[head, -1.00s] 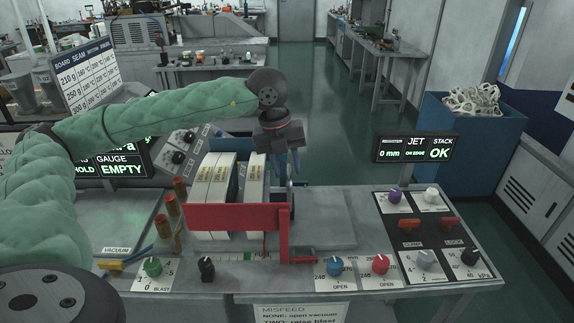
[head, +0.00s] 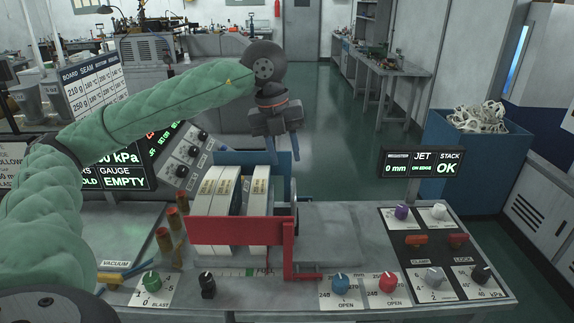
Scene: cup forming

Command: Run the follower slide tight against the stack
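The stack (head: 216,202) is a row of white blank packs with printed labels, standing on edge behind a red front plate (head: 232,231). A gap shows between the left packs and the right one. A red upright with a foot (head: 288,252) joins the plate's right end; I cannot tell which part is the follower slide. A blue plate (head: 230,157) stands behind the stack. My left gripper (head: 283,158) hangs above the stack's right end, fingers pointing down and apart, with nothing visible between them. My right gripper is not in view.
A display (head: 413,163) at right reads 0 mm and stack OK.

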